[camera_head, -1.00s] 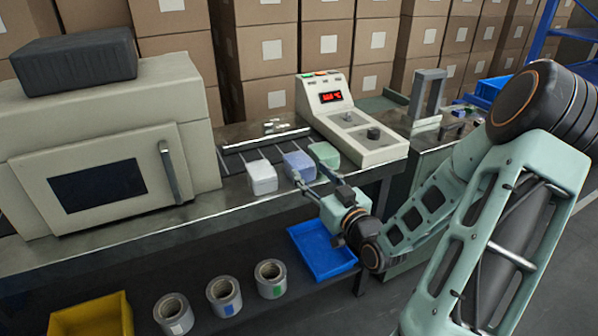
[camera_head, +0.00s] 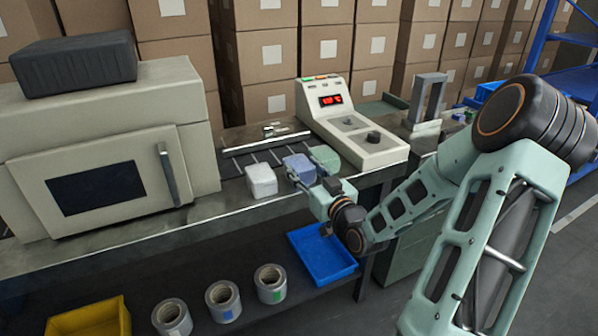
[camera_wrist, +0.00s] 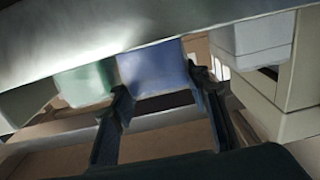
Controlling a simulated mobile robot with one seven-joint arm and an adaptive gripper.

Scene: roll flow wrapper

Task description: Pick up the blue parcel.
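The blue parcel (camera_head: 299,166) sits in a row on the dark bench strip, between a white parcel (camera_head: 261,179) and a green parcel (camera_head: 324,157). My gripper (camera_head: 306,184) is at the near side of the blue parcel. In the wrist view the blue parcel (camera_wrist: 155,69) shows between the two spread fingers of my gripper (camera_wrist: 158,80), with one fingertip near each side of it. I cannot tell whether the fingers touch it. The green parcel (camera_wrist: 84,84) is left and the white parcel (camera_wrist: 255,40) right in this view.
A controller box (camera_head: 350,130) with a red display stands right of the parcels, and a large beige machine (camera_head: 105,150) stands left. Tape rolls (camera_head: 223,300), a blue tray (camera_head: 322,256) and a yellow bin (camera_head: 90,318) are below the bench edge.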

